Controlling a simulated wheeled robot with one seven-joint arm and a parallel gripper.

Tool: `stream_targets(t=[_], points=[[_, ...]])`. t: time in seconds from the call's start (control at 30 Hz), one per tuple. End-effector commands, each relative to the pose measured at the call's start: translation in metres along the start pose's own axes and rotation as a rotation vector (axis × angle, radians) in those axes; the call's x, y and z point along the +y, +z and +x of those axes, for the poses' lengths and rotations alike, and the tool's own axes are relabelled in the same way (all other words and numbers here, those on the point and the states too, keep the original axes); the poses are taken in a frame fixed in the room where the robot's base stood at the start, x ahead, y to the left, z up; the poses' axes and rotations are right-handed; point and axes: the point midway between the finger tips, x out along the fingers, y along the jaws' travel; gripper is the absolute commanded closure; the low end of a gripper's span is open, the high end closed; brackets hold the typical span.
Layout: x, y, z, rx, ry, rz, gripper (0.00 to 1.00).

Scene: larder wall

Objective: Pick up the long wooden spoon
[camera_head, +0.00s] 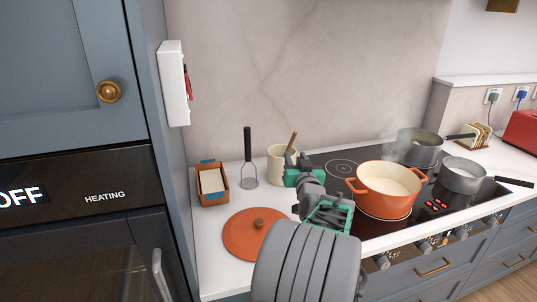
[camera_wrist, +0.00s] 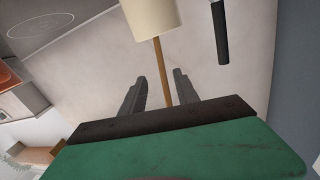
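The long wooden spoon stands in a cream crock (camera_head: 276,168) on the counter. Only its handle (camera_head: 291,143) shows, leaning a little right; its lower end is hidden inside the crock. In the wrist view the scene is upside down: the crock (camera_wrist: 152,18) is at the top and the spoon handle (camera_wrist: 162,72) runs down from it. My gripper (camera_wrist: 157,82) is open, with its two dark fingers apart. The handle appears between them, nearer the right finger, with no visible contact on either side. In the head view my gripper (camera_head: 297,160) is at the crock's right side.
A black-handled masher (camera_head: 248,160) stands left of the crock, beside an orange box (camera_head: 212,187). An orange lid (camera_head: 245,236) lies in front. An orange pot (camera_head: 386,188) and grey pans (camera_head: 420,152) sit on the hob at right. The marble wall (camera_head: 300,70) is close behind.

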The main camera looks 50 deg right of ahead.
Motion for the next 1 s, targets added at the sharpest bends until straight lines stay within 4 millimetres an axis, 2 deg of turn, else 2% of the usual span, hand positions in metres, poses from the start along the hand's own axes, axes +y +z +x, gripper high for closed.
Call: stream_targets(t=[0.17,0.37,0.57,0.8,1.0], points=[[-0.003,-0.001,0.015,0.000,-0.006,0.000,0.63],[-0.012,-0.002,0.045,-0.003,-0.018,0.000,0.63],[-0.012,-0.001,0.076,-0.002,-0.017,0.000,0.63],[-0.009,0.000,0.080,-0.001,-0.013,0.000,0.63],[-0.009,0.000,0.080,-0.001,-0.012,0.000,0.78]])
